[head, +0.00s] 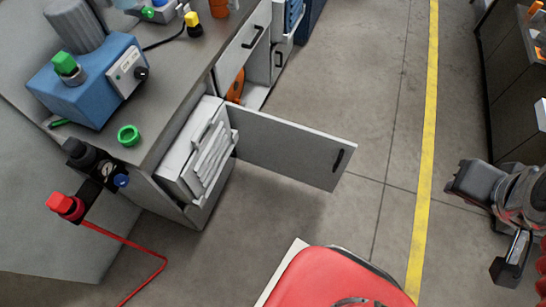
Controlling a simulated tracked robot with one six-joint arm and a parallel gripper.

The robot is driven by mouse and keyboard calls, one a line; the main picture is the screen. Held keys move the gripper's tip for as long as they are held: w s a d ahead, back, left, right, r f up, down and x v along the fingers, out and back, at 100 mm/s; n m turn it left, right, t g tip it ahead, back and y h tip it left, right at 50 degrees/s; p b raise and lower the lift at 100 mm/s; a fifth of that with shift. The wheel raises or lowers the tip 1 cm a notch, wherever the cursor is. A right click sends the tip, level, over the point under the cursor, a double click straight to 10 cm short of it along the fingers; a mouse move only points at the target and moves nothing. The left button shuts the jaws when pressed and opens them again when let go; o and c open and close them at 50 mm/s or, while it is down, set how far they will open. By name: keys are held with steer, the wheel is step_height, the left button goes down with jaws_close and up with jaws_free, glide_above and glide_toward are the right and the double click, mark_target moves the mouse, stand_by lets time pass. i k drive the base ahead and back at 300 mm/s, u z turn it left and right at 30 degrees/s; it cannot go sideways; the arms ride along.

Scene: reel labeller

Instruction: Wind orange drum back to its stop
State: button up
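No part is clearly an orange drum here. A curved orange thing (236,87) shows partly inside the open cabinet under the bench, the rest hidden by the cabinet front and door. An orange cylinder (219,8) stands on the bench top at the top edge, cut off by the frame. No stop or crank can be made out on either. My gripper (508,268) is at the right edge, partly out of frame, over the floor and well apart from the bench and both orange things. Its fingers are too unclear to tell open from shut. I see nothing held in it.
A white cabinet door (285,148) stands open into the aisle. The bench (170,95) carries a blue machine (85,90) and a green ring (128,135). A red hose (140,284) runs at lower left. Dark shelving (500,95) stands right.

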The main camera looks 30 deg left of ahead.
mark_target(233, 94)
steer(key=u, duration=1.35)
